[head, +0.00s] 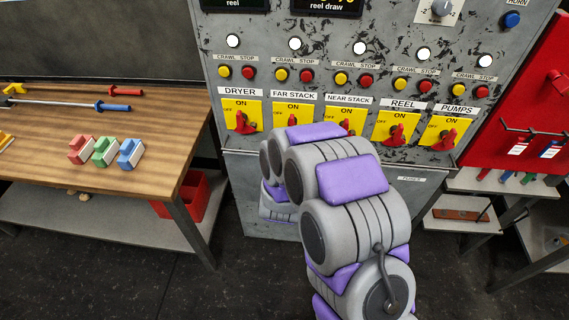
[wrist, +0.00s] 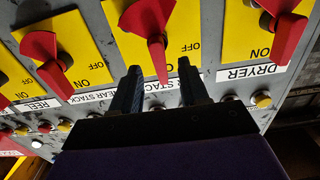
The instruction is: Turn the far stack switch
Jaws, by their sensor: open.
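The far stack switch has a yellow plate (head: 292,110) under a FAR STACK label in the head view. In the head view my gripper is hidden behind my arm.
The dryer switch (head: 243,120) and near stack switch (head: 343,118) flank it closely; the reel (head: 397,130) and pumps (head: 446,132) switches are further right. Crawl and stop buttons sit above. A wooden table (head: 160,175) stands left, a red tool board (head: 530,100) right.

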